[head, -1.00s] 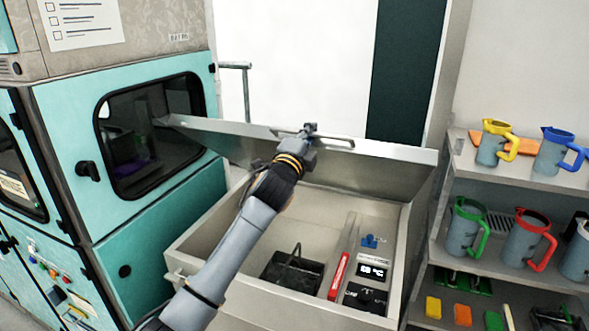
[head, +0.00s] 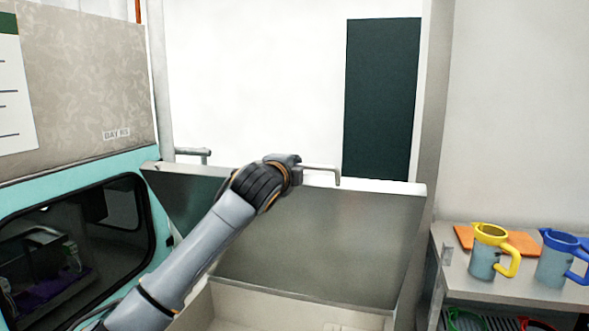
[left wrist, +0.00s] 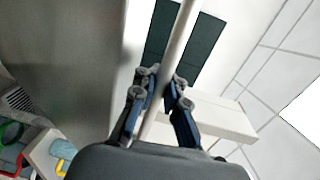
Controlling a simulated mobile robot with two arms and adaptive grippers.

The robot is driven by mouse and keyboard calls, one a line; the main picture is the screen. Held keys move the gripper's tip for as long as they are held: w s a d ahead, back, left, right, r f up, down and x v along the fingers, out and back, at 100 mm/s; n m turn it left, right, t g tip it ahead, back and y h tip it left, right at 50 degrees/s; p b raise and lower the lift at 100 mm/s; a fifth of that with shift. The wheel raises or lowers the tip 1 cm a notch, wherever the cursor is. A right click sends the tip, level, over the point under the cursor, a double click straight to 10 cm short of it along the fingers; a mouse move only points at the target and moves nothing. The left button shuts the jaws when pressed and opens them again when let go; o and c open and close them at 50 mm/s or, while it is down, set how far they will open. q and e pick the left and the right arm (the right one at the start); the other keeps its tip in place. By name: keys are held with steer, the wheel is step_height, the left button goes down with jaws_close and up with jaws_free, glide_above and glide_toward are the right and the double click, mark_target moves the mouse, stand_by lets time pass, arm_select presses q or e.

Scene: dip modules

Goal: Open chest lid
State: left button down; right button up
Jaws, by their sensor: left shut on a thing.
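The chest lid (head: 325,240) is a grey metal panel, raised and tilted steeply up above the chest (head: 255,305), whose opening shows only in part at the bottom of the head view. A bar handle (head: 325,168) runs along the lid's top edge. My left gripper (head: 292,172) is at this edge, shut on the handle. In the left wrist view the fingers (left wrist: 162,98) close around the pale handle bar (left wrist: 180,35). My arm hides part of the lid's left side. My right gripper is not in view.
A teal cabinet (head: 150,158) with a dark window stands at the left. At the right, a shelf (head: 515,284) holds a yellow-handled jug (head: 488,254) and a blue-handled jug (head: 556,262). A white wall with a dark panel (head: 382,95) is behind the lid.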

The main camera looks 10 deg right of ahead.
arm_select(q)
steer(key=shift+r, duration=0.1)
steer(key=c, duration=1.4)
jaws_free()
steer(key=shift+s+a, duration=0.1)
steer(key=v, duration=1.2)
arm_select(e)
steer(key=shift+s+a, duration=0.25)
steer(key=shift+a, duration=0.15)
